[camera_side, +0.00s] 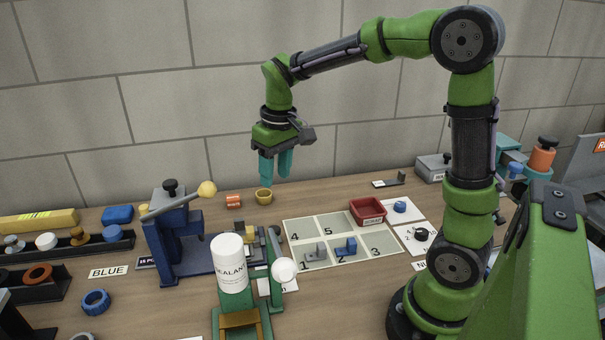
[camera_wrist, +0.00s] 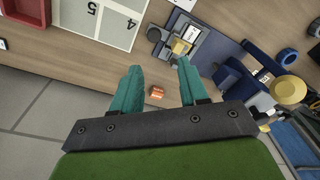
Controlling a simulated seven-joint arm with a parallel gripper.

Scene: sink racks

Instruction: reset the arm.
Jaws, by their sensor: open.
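My gripper (camera_side: 276,168) has two teal fingers and hangs pointing down above the back of the table. It is clear of the tabletop. In the wrist view the fingers of my gripper (camera_wrist: 158,72) are spread apart with nothing held between them. A small orange block (camera_wrist: 157,92) shows in the gap between the fingers, on the table below.
A blue press with a yellow knob (camera_side: 207,189) stands left of my gripper. A white sealant bottle (camera_side: 230,262) stands on a green fixture in front. A numbered mat (camera_side: 300,230) holds grey and blue brackets and a red tray (camera_side: 368,211). The grey wall is behind.

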